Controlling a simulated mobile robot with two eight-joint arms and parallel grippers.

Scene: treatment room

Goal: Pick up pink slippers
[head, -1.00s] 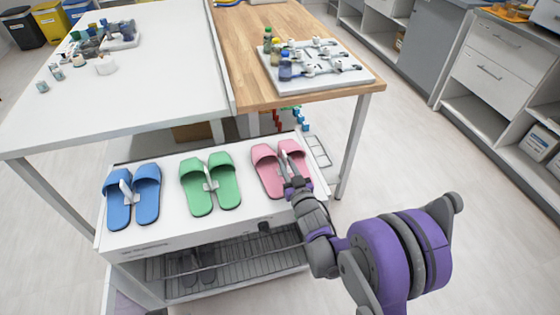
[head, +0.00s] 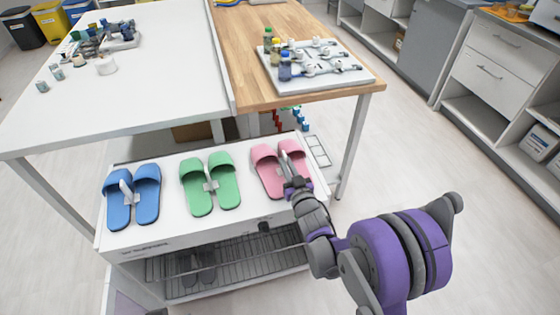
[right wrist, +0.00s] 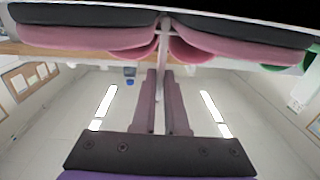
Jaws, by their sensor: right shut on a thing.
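The pink slippers (head: 266,172) are a pair side by side at the right end of the white top of a low rack (head: 240,222). A pale connecting piece lies between them. My right gripper (head: 289,180) reaches in from the front right and is shut on that piece. The right wrist view shows the pink slippers (right wrist: 85,36) with dark soles on both sides of the pale strip, and my right gripper's fingers (right wrist: 164,74) close together at it. Whether the soles touch the rack is hard to tell. My left gripper is not in view.
Green slippers (head: 211,184) and blue slippers (head: 132,197) stand left of the pink pair on the same rack. A table with a white part (head: 150,80) and a wooden part (head: 222,30) overhangs behind, its leg (head: 354,140) close right. The floor at right is clear.

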